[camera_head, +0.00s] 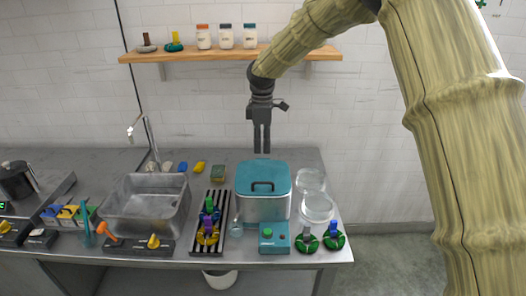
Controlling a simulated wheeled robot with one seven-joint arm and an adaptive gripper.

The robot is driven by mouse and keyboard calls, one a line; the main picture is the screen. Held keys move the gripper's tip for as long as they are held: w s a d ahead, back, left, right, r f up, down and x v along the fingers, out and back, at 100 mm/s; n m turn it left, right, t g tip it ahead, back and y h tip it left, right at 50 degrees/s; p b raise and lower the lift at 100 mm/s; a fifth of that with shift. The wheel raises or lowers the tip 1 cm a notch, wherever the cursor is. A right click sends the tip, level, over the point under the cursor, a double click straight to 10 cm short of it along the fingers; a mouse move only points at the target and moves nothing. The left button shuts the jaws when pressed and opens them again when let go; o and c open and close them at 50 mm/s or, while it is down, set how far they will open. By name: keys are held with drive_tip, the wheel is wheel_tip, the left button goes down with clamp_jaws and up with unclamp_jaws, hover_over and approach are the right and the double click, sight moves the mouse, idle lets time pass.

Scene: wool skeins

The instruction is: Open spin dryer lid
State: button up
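The spin dryer (262,208) stands on the steel counter, a squarish silver body under a teal lid (263,172). The lid looks shut. A dark loop handle (262,186) is at its front edge. A teal control box (274,240) with a green button sits in front of the body. My gripper (262,152) points down just above the back part of the lid as seen in the head view, and it holds nothing. Its two dark fingers hang parallel and close together; whether they are open or shut is unclear. I cannot tell its exact height above the lid.
A steel basin (145,212) and a dark rack (209,222) with coloured pieces stand left of the dryer. Clear round dishes (317,206) and green-based items (333,238) are close on its right. A wooden shelf (225,55) with jars hangs behind.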

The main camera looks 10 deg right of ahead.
wheel_tip(320, 180, up, 8)
drive_tip(key=shift+w+r, duration=0.2)
drive_tip(key=shift+r, duration=0.05)
idle(0.4)
